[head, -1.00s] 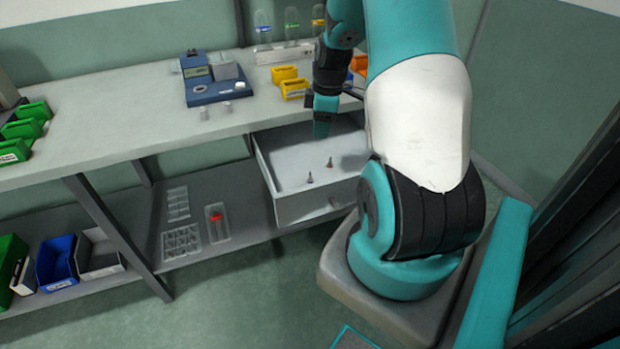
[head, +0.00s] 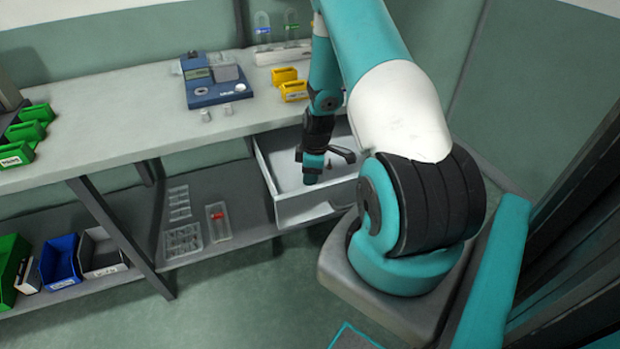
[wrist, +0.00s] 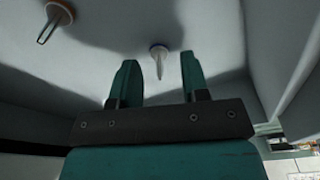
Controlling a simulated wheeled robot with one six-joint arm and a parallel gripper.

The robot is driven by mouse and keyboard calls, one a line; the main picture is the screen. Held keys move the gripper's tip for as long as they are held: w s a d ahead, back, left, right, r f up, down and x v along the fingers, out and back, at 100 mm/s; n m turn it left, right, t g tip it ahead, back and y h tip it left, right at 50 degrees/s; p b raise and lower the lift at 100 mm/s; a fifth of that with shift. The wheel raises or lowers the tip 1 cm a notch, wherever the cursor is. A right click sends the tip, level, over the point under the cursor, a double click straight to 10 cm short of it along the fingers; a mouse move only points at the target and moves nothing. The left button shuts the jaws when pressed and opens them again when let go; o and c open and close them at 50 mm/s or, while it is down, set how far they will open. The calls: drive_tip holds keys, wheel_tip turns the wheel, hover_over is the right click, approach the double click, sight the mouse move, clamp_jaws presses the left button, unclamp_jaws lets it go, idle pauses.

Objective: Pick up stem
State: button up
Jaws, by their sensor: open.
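Two small pointed stems with round collars are in the open drawer (head: 293,206). In the wrist view, one stem (wrist: 159,62) shows between the two fingers, just beyond their tips. The other stem (wrist: 55,22) is at the upper left, outside the fingers. My gripper (head: 313,178) is low in the drawer in the head view, and it hides the nearer stem there. It also shows in the wrist view (wrist: 160,78), with its teal fingers apart and nothing held. I cannot tell how far the tips are from the stem.
The drawer walls surround my gripper closely. On the bench above stand a blue device (head: 214,88), yellow bins (head: 290,88) and two small white pieces (head: 216,111). The lower shelf holds clear trays (head: 182,240) and a box with a red item (head: 218,222).

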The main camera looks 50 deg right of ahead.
drive_tip(key=shift+f, duration=0.3)
clamp_jaws()
idle(0.4)
